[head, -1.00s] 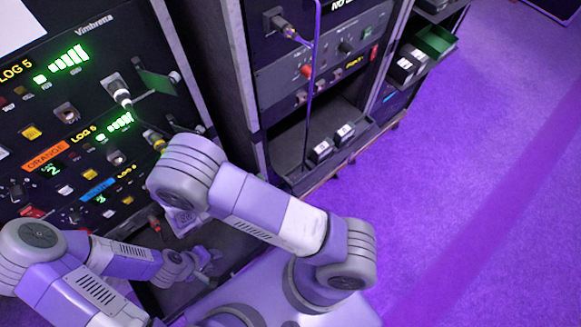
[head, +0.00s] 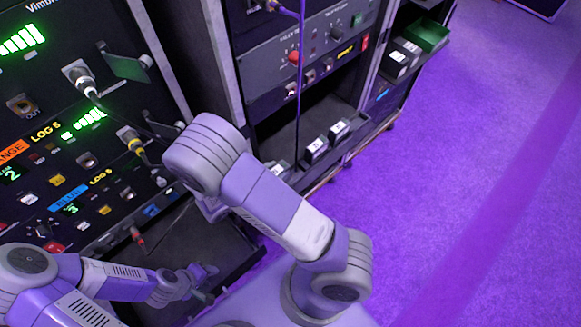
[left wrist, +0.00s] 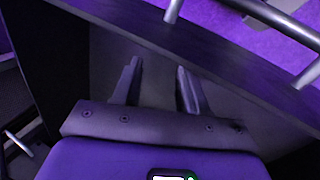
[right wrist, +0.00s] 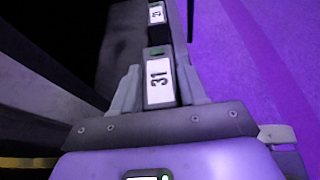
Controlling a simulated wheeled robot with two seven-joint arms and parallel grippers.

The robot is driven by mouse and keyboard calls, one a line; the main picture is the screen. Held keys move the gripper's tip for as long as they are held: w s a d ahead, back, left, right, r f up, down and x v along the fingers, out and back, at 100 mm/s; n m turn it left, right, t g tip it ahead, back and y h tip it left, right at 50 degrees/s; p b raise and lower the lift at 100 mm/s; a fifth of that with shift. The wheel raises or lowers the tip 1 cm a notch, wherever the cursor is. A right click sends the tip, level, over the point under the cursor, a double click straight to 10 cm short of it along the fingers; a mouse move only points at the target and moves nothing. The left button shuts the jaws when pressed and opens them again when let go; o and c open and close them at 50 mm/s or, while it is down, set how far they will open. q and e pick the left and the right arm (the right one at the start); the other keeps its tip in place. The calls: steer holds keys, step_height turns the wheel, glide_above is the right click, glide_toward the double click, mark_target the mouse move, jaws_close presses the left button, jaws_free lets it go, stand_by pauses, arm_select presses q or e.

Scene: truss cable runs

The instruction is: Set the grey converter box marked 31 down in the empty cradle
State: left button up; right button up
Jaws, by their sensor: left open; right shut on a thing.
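The grey box marked 31 (right wrist: 159,82) sits between the fingers of my right gripper (right wrist: 159,72), which is shut on it in the right wrist view. In the head view my right forearm hides that gripper. A small white-labelled box (head: 277,172) shows just past my right forearm, and I cannot tell if it is the held one. My left gripper (left wrist: 160,82) is open and empty over a dark surface; in the head view it (head: 205,283) is low, by the left rack. I cannot make out an empty cradle.
Two labelled boxes (head: 326,140) stand on the low shelf of the middle rack; one labelled box (right wrist: 156,13) lies beyond the held box. A green tray (head: 428,37) and more boxes are on the right rack. Left rack plugs (head: 82,80) stick out. Purple floor is clear at right.

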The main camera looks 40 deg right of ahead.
arm_select(q)
steer(key=shift+f+b, duration=0.45)
steer(key=shift+f, duration=0.3)
steer(key=shift+f+b, duration=0.85)
steer(key=shift+b, duration=0.15)
arm_select(e)
steer(key=x, duration=0.7)
steer(key=shift+f, duration=0.35)
arm_select(q)
steer(key=shift+f, duration=0.1)
arm_select(e)
steer(key=shift+f, duration=0.2)
steer(key=shift+r, duration=0.1)
steer(key=o, duration=1.3)
steer(key=shift+c, duration=0.2)
steer(key=shift+a, duration=0.1)
arm_select(q)
step_height(320, 180, up, 3)
steer(key=p, duration=0.3)
steer(key=shift+r, duration=0.2)
arm_select(e)
steer(key=w+v, duration=0.1)
steer(key=v, duration=1)
steer(key=shift+s+a+r, duration=0.25)
steer(key=shift+s+a, duration=0.1)
steer(key=shift+s, duration=0.2)
